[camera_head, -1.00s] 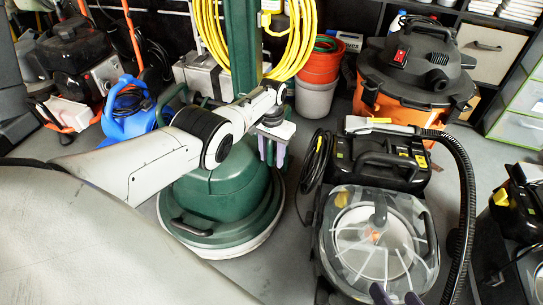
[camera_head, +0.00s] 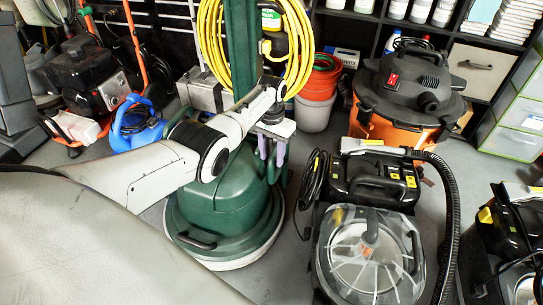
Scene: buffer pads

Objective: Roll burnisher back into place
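The burnisher is the green upright machine with a round base (camera_head: 222,205) and a tall green column (camera_head: 241,45). It stands upright on the grey floor, left of the picture's middle. A coiled yellow cable hangs on its upper part. My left arm reaches across its front. My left gripper (camera_head: 271,150) points down at the right side of the burnisher, just above the base housing. Its two pale purple fingers show apart, with a dark green part between or behind them. I cannot tell whether they grip it. My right gripper is out of view.
A carpet extractor with a clear dome (camera_head: 370,255) and black hose stands close on the right. An orange vacuum (camera_head: 405,95) and orange buckets (camera_head: 318,80) stand behind. A blue machine (camera_head: 137,124) is at left. A narrow strip of floor separates burnisher and extractor.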

